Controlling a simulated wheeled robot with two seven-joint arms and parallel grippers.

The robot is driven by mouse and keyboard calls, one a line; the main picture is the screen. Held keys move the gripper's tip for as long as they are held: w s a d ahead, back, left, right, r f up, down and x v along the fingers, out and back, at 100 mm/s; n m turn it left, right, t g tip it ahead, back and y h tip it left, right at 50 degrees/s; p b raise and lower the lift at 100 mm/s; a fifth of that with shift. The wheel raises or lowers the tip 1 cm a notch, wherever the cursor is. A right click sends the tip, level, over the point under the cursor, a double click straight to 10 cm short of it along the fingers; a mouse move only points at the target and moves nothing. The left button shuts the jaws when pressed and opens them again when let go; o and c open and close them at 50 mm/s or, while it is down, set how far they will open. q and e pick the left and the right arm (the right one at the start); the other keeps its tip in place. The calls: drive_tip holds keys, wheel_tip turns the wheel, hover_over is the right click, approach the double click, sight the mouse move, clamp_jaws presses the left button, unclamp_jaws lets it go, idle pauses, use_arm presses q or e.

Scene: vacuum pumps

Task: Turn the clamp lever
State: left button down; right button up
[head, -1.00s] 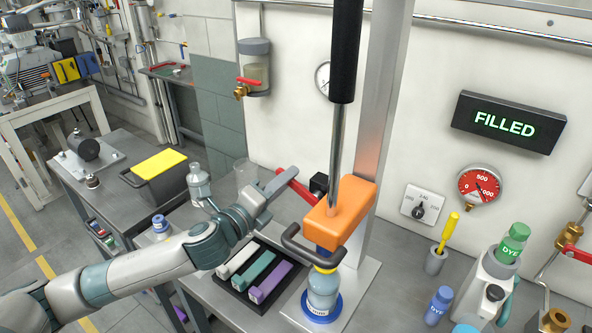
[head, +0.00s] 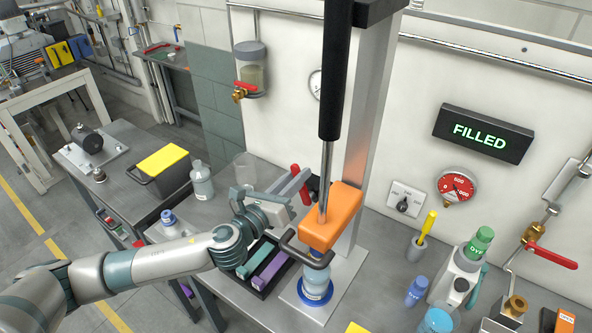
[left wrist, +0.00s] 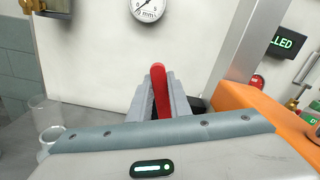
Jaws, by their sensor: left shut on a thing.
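The clamp lever is a red bar (head: 305,194) beside the orange block (head: 331,217) on the metal column. My left gripper (head: 297,183) is shut on the red lever, with its grey fingers on either side of the bar. In the left wrist view the red lever (left wrist: 158,88) stands up between the two fingers (left wrist: 159,98), its rounded end showing above them. The lever's pivot is mostly hidden by the fingers and wrist. My right gripper is not in view.
A dark curved handle (head: 303,252) and a tall black-gripped rod (head: 336,80) are close to the right of my gripper. A tray (head: 259,292) with coloured bars lies below my wrist. A clear beaker (head: 245,168) stands behind it. A lit sign (head: 479,134) reads FILLED.

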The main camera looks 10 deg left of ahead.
use_arm(q)
drive_tip(key=c, duration=1.6)
unclamp_jaws()
drive_tip(key=shift+s+a, duration=0.1)
drive_tip(key=shift+s, duration=0.1)
drive_tip(key=shift+s+a, duration=0.25)
drive_tip(key=shift+s, duration=0.45)
drive_tip(key=shift+s, duration=0.15)
drive_tip(key=v, duration=0.6)
